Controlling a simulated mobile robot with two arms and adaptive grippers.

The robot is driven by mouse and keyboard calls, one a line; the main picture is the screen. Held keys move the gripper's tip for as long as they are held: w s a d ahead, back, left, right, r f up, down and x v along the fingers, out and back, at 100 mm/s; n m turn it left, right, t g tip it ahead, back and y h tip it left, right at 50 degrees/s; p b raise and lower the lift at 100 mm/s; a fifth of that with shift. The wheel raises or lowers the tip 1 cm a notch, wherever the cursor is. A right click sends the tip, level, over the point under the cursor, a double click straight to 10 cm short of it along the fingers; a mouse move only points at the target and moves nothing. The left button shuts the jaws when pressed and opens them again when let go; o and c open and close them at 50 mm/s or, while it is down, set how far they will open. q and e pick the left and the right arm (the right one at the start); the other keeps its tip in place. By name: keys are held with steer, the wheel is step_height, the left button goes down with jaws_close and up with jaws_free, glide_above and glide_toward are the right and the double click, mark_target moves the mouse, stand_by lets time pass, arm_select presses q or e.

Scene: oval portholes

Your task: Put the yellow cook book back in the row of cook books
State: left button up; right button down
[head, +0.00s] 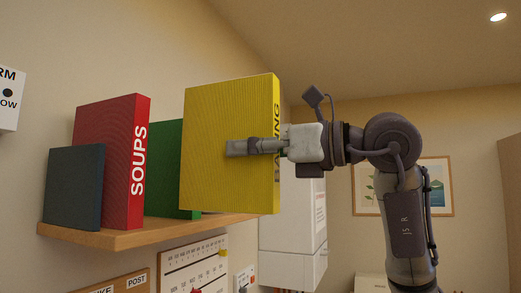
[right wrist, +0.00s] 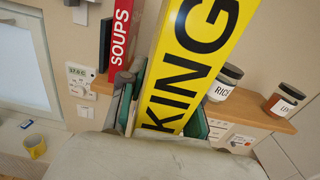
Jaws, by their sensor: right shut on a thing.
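The yellow cook book (head: 222,110) is upright in my right gripper (head: 238,148). One finger lies across its broad face; the other is hidden behind it. In the right wrist view the spine of the yellow book (right wrist: 190,65) shows the letters KING between the fingers. The row on the wooden shelf (head: 130,236) holds a dark grey-blue book (head: 74,187), a red SOUPS book (head: 112,160) and a green book (head: 165,168). The yellow book overlaps the green one in the picture. I cannot tell whether it touches the shelf. My left gripper is out of view.
Jars, one labelled RICE (right wrist: 225,82) and another (right wrist: 284,98), stand on the shelf to the right of the yellow book in the right wrist view. A white wall box (head: 300,235) hangs right of the shelf. A calendar (head: 195,262) hangs below it.

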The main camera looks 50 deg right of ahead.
mark_target(198, 155)
steer(key=shift+x, duration=4.8)
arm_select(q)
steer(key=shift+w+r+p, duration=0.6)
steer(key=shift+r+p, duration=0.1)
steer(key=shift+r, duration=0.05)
arm_select(e)
steer(key=f+x, duration=0.2)
steer(key=x, duration=0.8)
steer(key=shift+w+a+f, duration=0.15)
steer(key=shift+w+a, duration=0.05)
steer(key=shift+w, duration=0.2)
